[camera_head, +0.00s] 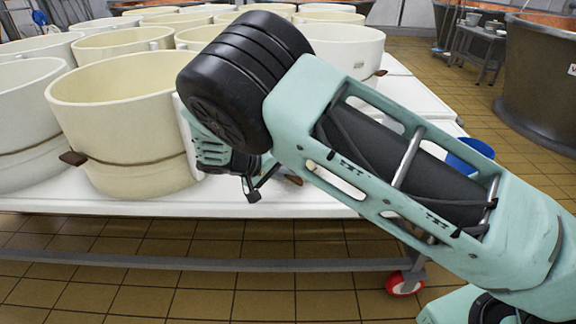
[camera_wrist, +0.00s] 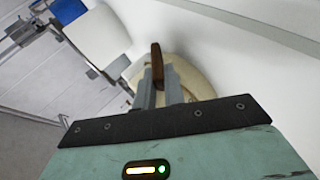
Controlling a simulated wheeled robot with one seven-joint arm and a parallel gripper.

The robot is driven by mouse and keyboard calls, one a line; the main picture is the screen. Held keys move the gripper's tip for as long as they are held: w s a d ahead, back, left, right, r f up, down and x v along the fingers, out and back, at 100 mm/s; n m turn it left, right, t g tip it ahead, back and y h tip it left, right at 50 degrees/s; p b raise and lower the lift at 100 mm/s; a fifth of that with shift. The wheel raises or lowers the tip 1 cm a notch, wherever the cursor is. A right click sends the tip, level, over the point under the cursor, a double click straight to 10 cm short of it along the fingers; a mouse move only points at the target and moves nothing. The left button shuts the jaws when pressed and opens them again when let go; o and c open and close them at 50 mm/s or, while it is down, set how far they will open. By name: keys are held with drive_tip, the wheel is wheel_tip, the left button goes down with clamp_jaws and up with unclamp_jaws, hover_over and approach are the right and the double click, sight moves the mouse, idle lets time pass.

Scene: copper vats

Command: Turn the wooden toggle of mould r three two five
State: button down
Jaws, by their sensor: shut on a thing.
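In the wrist view, my gripper (camera_wrist: 159,88) is shut on a brown wooden toggle (camera_wrist: 157,62), which stands up between the fingers. A cream round surface (camera_wrist: 188,76) shows behind it. In the head view, my forearm and wrist hide the fingers and most of what they hold. A large cream mould (camera_head: 120,130) with a cord round it stands left of my wrist, with a wooden toggle (camera_head: 73,158) at its left side. I cannot read any mould number in either view, so I cannot tell which mould is r three two five.
Several more cream moulds (camera_head: 340,48) stand close together on the white table (camera_head: 265,200). A blue container (camera_head: 470,156) is right of my arm. Copper vats (camera_head: 540,80) stand at the right. The tiled floor in front of the table is clear.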

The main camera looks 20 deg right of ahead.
drive_tip(key=shift+w+a+f+n+g+h, duration=0.1)
drive_tip(key=shift+f+n+g+h, duration=0.1)
drive_tip(key=shift+h, duration=0.5)
drive_tip(key=shift+a+f+n+g+h, duration=0.1)
drive_tip(key=shift+n+h, duration=0.1)
drive_tip(key=shift+h, duration=0.5)
drive_tip(key=c, duration=1.5)
unclamp_jaws()
drive_tip(key=p+v, duration=0.1)
drive_tip(key=v, duration=1.6)
drive_tip(key=shift+a, duration=0.2)
drive_tip(key=shift+o, duration=0.5)
